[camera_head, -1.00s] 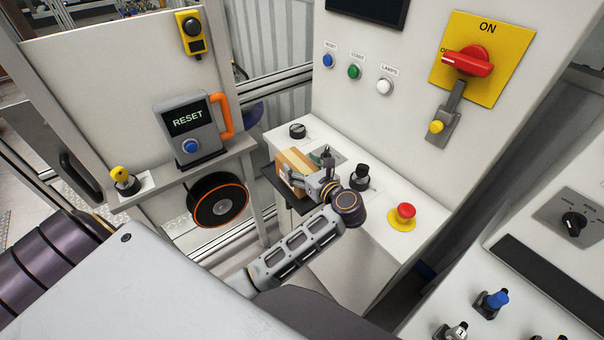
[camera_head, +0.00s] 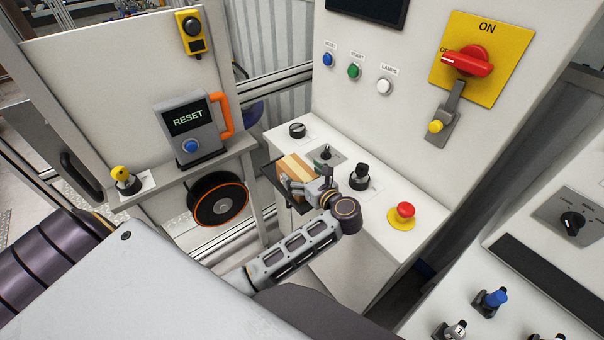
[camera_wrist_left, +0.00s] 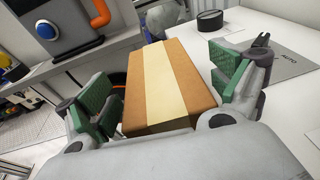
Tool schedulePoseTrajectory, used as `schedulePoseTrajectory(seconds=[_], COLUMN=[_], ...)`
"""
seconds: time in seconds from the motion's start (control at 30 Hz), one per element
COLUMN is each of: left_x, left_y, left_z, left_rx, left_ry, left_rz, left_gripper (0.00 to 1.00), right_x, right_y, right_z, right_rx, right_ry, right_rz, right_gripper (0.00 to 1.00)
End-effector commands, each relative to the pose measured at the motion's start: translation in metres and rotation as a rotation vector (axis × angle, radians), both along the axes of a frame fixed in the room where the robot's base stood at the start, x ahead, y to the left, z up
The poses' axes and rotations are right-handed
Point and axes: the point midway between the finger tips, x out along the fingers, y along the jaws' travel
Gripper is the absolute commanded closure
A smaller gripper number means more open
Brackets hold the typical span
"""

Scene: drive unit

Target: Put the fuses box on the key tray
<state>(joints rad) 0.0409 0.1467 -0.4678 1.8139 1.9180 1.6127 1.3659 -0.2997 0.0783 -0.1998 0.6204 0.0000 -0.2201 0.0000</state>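The fuses box (camera_head: 293,168) is a brown box with a cream stripe. My left gripper (camera_head: 304,186) is around the near part of the box. In the left wrist view the box (camera_wrist_left: 165,85) lies between my green-padded fingers (camera_wrist_left: 168,95), which are spread wide; a gap shows on its left, and contact on the right is unclear. My right gripper is not in view.
The console carries a black knob (camera_head: 297,130), a small switch (camera_head: 326,153), a black selector (camera_head: 360,176) and a red emergency button (camera_head: 403,211) to the right of the box. A RESET box (camera_head: 189,130) with an orange handle and an orange-rimmed black reel (camera_head: 218,200) stand left.

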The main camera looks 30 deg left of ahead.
Motion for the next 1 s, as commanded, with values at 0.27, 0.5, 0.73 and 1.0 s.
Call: schedulePoseTrajectory(seconds=[0.27,0.5,0.73,1.0], left_x=[0.0,0.0,-0.008,-0.023], left_y=[0.0,0.0,-0.015,-0.044], left_z=[0.0,0.002,0.004,0.01], left_rx=[0.0,0.001,-0.001,-0.003], left_ry=[0.0,0.0,0.002,0.0], left_rz=[0.0,0.0,-0.001,-0.001], left_gripper=[0.04,0.04,0.04,0.04], right_x=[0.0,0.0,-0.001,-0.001], right_y=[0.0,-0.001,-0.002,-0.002], right_z=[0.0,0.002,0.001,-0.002], right_rx=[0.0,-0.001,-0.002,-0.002], right_ry=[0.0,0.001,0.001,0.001], right_rz=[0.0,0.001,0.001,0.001], right_gripper=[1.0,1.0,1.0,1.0])
